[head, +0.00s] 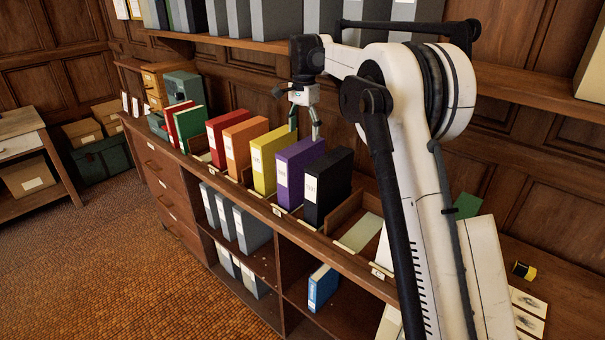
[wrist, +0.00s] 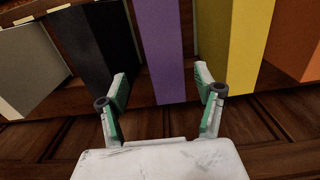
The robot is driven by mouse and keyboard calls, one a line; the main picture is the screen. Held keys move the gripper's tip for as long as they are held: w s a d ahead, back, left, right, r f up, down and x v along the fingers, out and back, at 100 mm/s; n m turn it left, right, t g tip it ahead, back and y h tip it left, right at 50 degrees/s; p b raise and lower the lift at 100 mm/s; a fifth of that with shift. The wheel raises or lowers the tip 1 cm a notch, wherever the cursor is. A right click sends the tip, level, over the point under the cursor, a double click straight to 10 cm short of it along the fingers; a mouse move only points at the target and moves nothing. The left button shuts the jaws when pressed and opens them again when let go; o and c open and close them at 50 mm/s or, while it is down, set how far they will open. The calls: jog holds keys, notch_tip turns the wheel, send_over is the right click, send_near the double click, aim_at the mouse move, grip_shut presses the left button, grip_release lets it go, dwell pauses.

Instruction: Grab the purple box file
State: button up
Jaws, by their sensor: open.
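The purple box file (head: 299,168) stands upright in the row on the cabinet top, between a yellow box file (head: 268,158) and a black box file (head: 324,185). My gripper (head: 304,123) is above and behind the row, near the back of the purple and yellow files. In the wrist view the purple file (wrist: 161,50) lies ahead, between the open fingers of my gripper (wrist: 161,85). The black file (wrist: 97,50) is on the left and the yellow one (wrist: 238,45) on the right. The fingers hold nothing.
Orange (head: 243,145) and red (head: 221,135) box files stand left of the yellow one. Wooden dividers separate the slots, and the slot right of the black file holds no upright file. A shelf of grey files (head: 275,18) runs above. Wood panelling is close behind.

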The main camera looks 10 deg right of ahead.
aim_at(304, 146)
notch_tip(304, 146, down, 6)
jog(key=shift+f, duration=0.1)
jog(key=f, duration=0.1)
jog(key=f+p, duration=0.1)
jog(key=f, duration=0.2)
jog(key=shift+w+a+f, duration=0.1)
jog(key=shift+w+a, duration=0.15)
jog(key=shift+a, duration=0.15)
jog(key=shift+f, duration=0.55)
grip_shut()
